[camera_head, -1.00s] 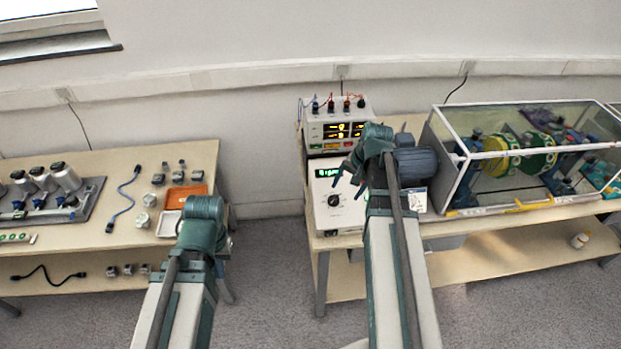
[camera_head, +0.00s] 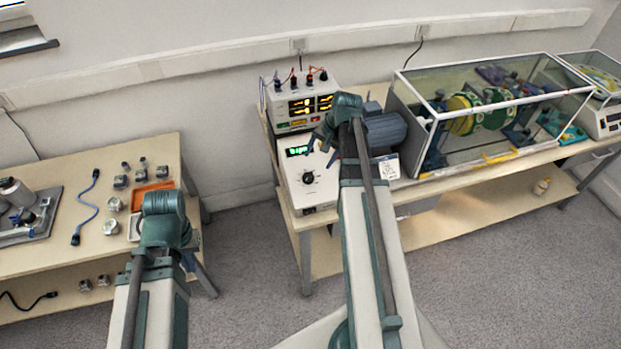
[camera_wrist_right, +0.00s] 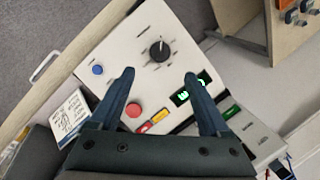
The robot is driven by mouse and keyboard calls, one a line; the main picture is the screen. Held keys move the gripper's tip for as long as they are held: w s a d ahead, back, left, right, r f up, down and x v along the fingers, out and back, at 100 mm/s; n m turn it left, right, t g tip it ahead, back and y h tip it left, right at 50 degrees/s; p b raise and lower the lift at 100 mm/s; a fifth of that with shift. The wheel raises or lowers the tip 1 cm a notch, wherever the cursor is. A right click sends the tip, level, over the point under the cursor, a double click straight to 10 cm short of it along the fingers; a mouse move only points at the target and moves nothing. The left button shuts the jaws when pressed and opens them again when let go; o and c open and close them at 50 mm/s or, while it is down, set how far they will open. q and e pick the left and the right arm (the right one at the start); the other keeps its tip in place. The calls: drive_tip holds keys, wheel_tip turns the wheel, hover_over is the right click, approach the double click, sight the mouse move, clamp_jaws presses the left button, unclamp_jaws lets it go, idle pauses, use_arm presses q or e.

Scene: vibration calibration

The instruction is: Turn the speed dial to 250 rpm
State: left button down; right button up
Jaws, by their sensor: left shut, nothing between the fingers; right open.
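The speed dial (camera_head: 308,178) is a black round knob with a pale pointer line on the white control unit (camera_head: 318,192). In the right wrist view the dial (camera_wrist_right: 159,50) lies just beyond and between the fingertips of my right gripper (camera_wrist_right: 159,75), which is open, empty and apart from it. My right gripper (camera_head: 322,151) also shows in the head view, above the unit's face. A green lit display (camera_head: 297,151) is on the unit; its digits are not legible. My left gripper (camera_head: 188,260) is shut and empty by the left table's edge, mostly hidden behind its wrist.
The right wrist view shows a red button (camera_wrist_right: 133,109) and a blue button (camera_wrist_right: 97,70) near the dial. A power supply (camera_head: 303,103) with cables stands behind the unit. A glass-walled rig (camera_head: 480,115) is to the right. Grey floor (camera_head: 245,250) separates the two tables.

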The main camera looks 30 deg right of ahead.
sight(310, 175)
drive_tip(key=b+x, duration=0.8)
drive_tip(key=x, duration=0.2)
drive_tip(key=shift+s, duration=0.1)
clamp_jaws()
